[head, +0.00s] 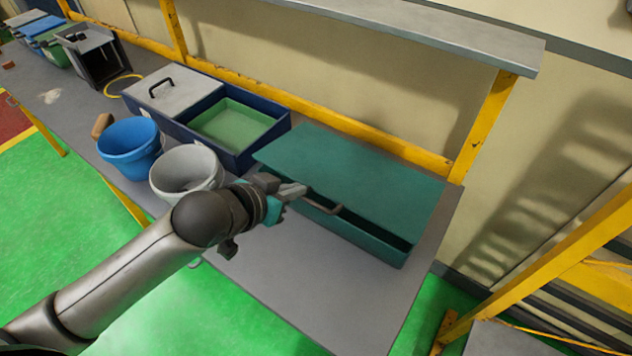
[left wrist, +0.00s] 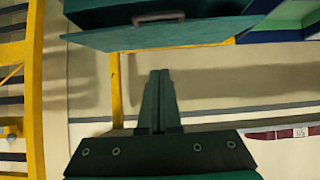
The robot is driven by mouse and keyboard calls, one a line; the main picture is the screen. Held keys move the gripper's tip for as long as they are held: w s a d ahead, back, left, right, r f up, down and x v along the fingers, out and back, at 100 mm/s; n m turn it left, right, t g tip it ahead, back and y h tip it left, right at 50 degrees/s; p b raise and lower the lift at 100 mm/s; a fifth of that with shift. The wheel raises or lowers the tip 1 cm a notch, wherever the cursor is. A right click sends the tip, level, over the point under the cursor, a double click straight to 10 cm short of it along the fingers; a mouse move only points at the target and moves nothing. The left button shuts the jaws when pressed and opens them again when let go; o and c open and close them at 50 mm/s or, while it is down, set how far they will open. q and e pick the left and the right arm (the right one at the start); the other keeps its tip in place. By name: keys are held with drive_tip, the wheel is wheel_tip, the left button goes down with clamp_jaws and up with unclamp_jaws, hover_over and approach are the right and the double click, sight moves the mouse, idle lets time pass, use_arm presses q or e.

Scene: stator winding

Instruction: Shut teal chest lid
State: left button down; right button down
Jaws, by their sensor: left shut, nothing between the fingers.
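The teal chest (head: 372,240) stands at the right end of the workbench. Its teal lid (head: 350,168) is raised a little, with a dark gap between the lid's front edge and the box, so the lid is not flush. A grey handle (head: 322,208) sits at the front. My left gripper (head: 296,190) is shut and empty, close to the handle at the chest's front left; contact cannot be told. In the left wrist view the shut fingers (left wrist: 160,74) point toward the lid (left wrist: 150,37) and the handle (left wrist: 158,18). My right gripper is not in view.
Left of the chest stands a dark blue box (head: 262,150) with a green tray (head: 235,125). A grey bucket (head: 186,172) and a blue bucket (head: 128,148) stand near my left arm. A shelf (head: 420,35) on yellow posts overhangs the back. The bench front (head: 300,285) is clear.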

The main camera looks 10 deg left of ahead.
use_arm(q)
drive_tip(key=x, duration=1)
drive_tip(key=shift+s+f+b, duration=0.1)
drive_tip(key=shift+f+b, duration=0.15)
drive_tip(key=shift+b, duration=0.05)
drive_tip(key=shift+s+a+f, duration=0.15)
drive_tip(key=shift+s+f, duration=0.1)
drive_tip(key=shift+f, duration=0.3)
drive_tip(key=shift+s+a+f, duration=0.15)
drive_tip(key=shift+s+f, duration=0.15)
drive_tip(key=shift+f, duration=0.25)
drive_tip(key=shift+s+a+f, duration=0.1)
drive_tip(key=shift+s+f, duration=0.15)
drive_tip(key=shift+f, duration=0.35)
drive_tip(key=shift+f, duration=0.1)
